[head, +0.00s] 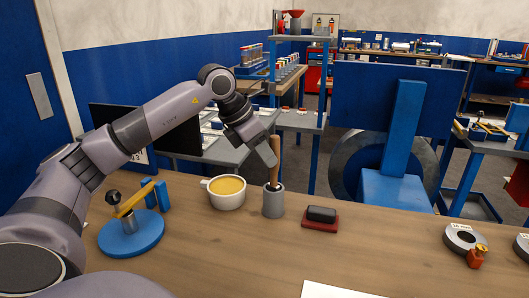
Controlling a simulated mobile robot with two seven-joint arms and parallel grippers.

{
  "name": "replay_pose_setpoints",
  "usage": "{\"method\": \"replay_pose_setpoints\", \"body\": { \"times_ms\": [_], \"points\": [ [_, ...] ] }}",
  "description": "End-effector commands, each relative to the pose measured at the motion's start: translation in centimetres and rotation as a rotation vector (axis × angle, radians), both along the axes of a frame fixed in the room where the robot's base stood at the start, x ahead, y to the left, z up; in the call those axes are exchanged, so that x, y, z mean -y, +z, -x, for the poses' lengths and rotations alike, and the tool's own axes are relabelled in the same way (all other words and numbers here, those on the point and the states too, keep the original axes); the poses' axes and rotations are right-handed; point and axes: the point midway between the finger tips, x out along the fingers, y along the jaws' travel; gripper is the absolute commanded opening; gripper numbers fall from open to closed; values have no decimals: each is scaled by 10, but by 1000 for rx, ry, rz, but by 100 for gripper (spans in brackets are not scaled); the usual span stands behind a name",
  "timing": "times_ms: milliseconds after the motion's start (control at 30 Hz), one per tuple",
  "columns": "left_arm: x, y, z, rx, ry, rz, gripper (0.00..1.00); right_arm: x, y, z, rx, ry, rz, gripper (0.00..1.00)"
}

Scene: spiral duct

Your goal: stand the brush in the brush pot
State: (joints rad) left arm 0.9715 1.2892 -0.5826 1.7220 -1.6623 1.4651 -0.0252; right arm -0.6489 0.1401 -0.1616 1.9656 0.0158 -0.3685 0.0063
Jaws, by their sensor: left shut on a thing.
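The brush (275,168) has a wooden handle and a dark lower part. It stands nearly upright with its lower end at the mouth of the grey brush pot (273,204), in the middle of the wooden bench. How deep the lower end reaches into the pot is hidden by the pot's wall. My left gripper (269,153) comes in from the upper left and is shut on the brush's handle, above the pot. The pot stands upright on the bench. My right gripper is not in view.
A white cup (226,201) with yellow contents stands close left of the pot. A black block on a red base (320,220) lies to its right. A blue round stand (131,236) is at left. A dark ring (461,238) and a small copper-coloured item (477,257) are at right.

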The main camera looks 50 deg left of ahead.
Motion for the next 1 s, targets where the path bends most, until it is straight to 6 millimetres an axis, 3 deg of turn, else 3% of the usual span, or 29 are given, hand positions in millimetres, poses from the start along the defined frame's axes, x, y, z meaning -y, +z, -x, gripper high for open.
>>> {"method": "replay_pose_setpoints", "body": {
  "times_ms": [700, 733, 800, 1000],
  "points": [
    [0, -19, 0, 1, 0, 0, 0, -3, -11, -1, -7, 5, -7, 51],
    [0, -18, 0, 2, 1, 0, 29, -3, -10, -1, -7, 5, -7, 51],
    [0, -17, 0, 2, 1, 0, 51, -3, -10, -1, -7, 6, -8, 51],
    [0, -17, 0, 1, 0, 0, 52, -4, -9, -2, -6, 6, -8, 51]
  ]
}}
